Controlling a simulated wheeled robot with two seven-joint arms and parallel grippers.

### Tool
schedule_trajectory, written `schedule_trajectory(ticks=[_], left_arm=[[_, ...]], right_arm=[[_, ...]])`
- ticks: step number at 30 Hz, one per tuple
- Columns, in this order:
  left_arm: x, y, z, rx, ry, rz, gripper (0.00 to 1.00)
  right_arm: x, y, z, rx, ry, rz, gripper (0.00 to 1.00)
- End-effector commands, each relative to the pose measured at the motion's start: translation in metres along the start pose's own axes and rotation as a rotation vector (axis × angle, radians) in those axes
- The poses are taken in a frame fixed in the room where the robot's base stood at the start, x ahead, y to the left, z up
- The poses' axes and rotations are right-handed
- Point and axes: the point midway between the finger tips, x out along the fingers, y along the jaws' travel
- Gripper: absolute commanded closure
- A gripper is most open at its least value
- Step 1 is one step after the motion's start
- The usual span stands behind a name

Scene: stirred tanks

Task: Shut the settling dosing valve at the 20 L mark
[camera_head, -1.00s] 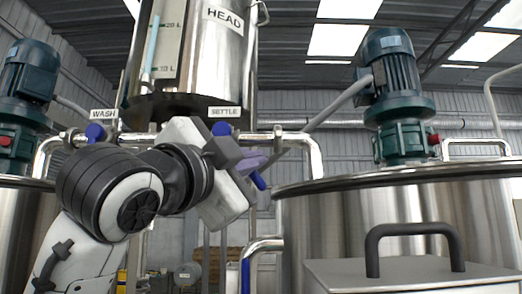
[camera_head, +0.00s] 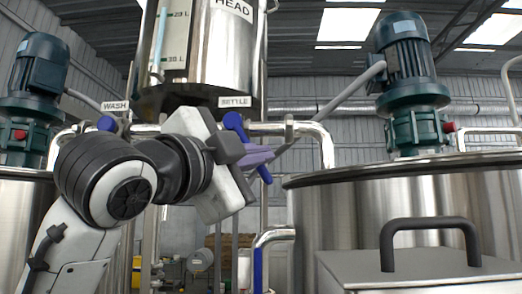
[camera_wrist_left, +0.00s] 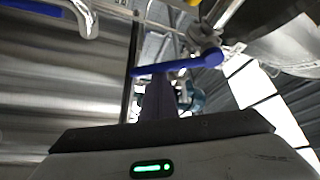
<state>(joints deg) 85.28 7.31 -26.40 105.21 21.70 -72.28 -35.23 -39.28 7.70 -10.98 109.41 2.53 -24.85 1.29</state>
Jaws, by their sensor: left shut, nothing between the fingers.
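The settling valve's blue lever (camera_head: 264,173) is under the SETTLE label (camera_head: 235,102). It slants down to the right, and my gripper hides its middle. In the left wrist view the blue lever (camera_wrist_left: 178,66) lies nearly level across the fingertips. My left gripper (camera_head: 268,155) is shut with nothing between its fingers. Its fingers are at the lever; I cannot tell whether they touch. The steel HEAD tank (camera_head: 222,50) hangs above, with a sight glass (camera_head: 160,35) beside the 20 L and 30 L marks. The liquid level is hard to read. My right gripper is out of view.
A blue WASH lever (camera_head: 107,123) is at the left, behind my arm. A large steel tank (camera_head: 400,200) with a green motor (camera_head: 405,60) fills the right. A grey box with a black handle (camera_head: 430,225) is in front. Steel pipes run around the valves.

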Motion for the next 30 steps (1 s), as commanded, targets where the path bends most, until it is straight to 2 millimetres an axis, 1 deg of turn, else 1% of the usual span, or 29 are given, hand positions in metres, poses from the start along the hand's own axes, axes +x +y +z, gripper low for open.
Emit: schedule_trajectory(ticks=[18,30], left_arm=[[-0.017,-0.004,0.031,0.004,-0.006,0.002,1.00],[-0.021,-0.008,0.038,0.004,-0.004,0.001,1.00]], right_arm=[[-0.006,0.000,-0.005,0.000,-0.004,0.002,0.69],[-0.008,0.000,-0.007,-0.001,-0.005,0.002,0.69]])
